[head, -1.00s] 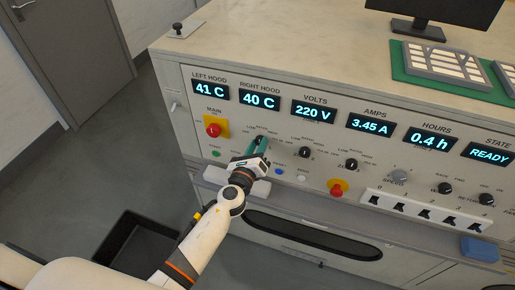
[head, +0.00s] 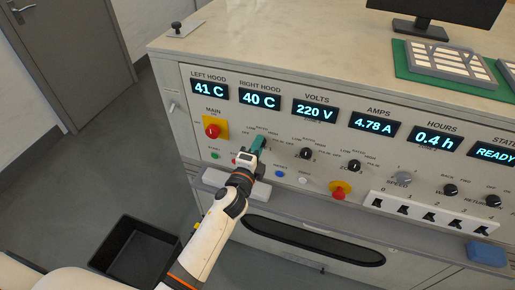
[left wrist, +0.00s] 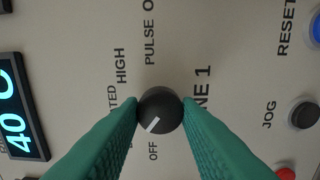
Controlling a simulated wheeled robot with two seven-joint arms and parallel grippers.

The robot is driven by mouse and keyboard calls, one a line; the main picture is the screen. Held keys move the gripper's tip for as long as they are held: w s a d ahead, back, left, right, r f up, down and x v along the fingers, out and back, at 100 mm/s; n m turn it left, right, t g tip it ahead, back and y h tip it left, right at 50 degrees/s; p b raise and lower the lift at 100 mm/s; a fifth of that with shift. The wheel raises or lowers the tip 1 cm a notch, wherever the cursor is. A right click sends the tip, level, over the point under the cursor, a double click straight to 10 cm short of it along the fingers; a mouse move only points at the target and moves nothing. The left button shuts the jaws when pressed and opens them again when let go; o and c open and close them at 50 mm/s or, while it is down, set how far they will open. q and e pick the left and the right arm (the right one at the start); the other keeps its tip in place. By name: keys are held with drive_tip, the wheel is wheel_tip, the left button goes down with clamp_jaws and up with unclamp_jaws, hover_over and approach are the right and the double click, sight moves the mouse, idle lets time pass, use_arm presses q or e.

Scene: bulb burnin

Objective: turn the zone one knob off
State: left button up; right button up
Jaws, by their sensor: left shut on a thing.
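The zone one knob (left wrist: 160,110) is black and round with a white pointer line, on the panel beside the "ZONE 1" label. The pointer faces the lower left in the left wrist view, close to the OFF label (left wrist: 153,150). The LOW label is hidden behind a finger. My left gripper (head: 257,144) has green fingers shut on the knob, one on each side, as the left wrist view (left wrist: 160,112) also shows. In the head view my gripper covers the knob. My right gripper is not in view.
Two similar knobs (head: 306,153) (head: 354,166) sit to the right. A red main switch (head: 212,131) on yellow is at the left, and a red button (head: 339,191) at the right. A black bin (head: 135,245) stands on the floor.

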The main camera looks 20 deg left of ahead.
use_arm(q)
drive_tip(key=n, duration=0.5)
drive_tip(key=shift+f, duration=0.1)
drive_tip(key=shift+n, duration=0.3)
idle(0.4)
drive_tip(key=o, duration=1)
drive_tip(key=shift+s+a+b, duration=0.2)
drive_tip(key=shift+s+b, duration=0.75)
drive_tip(key=shift+s, duration=5.1)
